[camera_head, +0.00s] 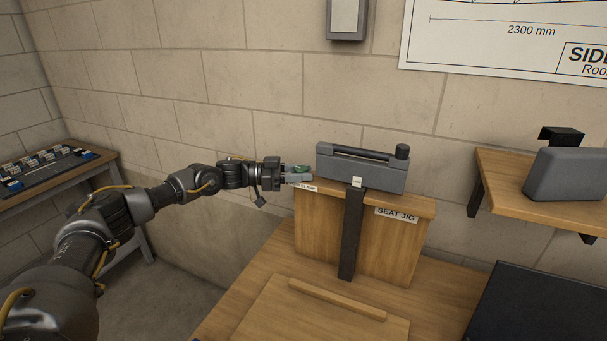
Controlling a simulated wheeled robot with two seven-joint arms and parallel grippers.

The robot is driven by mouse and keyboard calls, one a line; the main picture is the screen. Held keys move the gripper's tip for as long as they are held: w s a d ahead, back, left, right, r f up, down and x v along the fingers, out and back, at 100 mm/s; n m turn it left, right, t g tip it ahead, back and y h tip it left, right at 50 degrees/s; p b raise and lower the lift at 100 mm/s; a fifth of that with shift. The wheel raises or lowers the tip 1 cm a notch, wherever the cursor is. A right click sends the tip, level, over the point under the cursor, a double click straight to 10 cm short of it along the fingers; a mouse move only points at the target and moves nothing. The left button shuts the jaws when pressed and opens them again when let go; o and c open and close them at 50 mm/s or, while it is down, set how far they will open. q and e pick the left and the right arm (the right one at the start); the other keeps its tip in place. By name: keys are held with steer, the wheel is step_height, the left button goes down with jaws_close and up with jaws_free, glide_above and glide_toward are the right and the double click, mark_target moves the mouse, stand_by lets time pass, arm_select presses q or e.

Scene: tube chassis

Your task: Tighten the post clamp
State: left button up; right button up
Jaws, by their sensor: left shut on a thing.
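My left gripper (300,174) reaches in from the left, at the left end of the wooden seat jig (385,240). It is shut on a small green part (300,168), mostly hidden between the fingers. I cannot tell the green part's full shape. A small label (305,188) just below the fingers is partly covered and seems to end in "CLAMP". A grey bar-shaped body (390,180) with a black rod and a round black end lies across the top of the jig. A dark upright strip (351,235) runs down the jig's front. My right gripper is not in view.
A wooden strip (337,299) lies on a board in front of the jig. A wooden shelf (510,172) at right holds a grey rounded box (567,174). A dark flat panel (535,305) is below it. A side table (60,180) with small parts stands far left.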

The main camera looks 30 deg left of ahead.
arm_select(q)
steer(key=m+g+b, duration=0.1)
steer(key=m+g+h+b, duration=0.1)
steer(key=g, duration=0.1)
steer(key=m+g+b, duration=0.1)
steer(key=b, duration=0.1)
steer(key=shift+w+f+h, duration=0.15)
steer(key=shift+f+h, duration=0.15)
steer(key=shift+h, duration=0.1)
steer(key=shift+m+g+b, duration=0.3)
steer(key=shift+g, duration=0.3)
steer(key=shift+r+m+g+b, duration=0.2)
steer(key=shift+m+g+b, duration=0.1)
steer(key=shift+g, duration=0.2)
steer(key=shift+r, duration=0.1)
steer(key=o, duration=1)
steer(key=shift+a, duration=0.15)
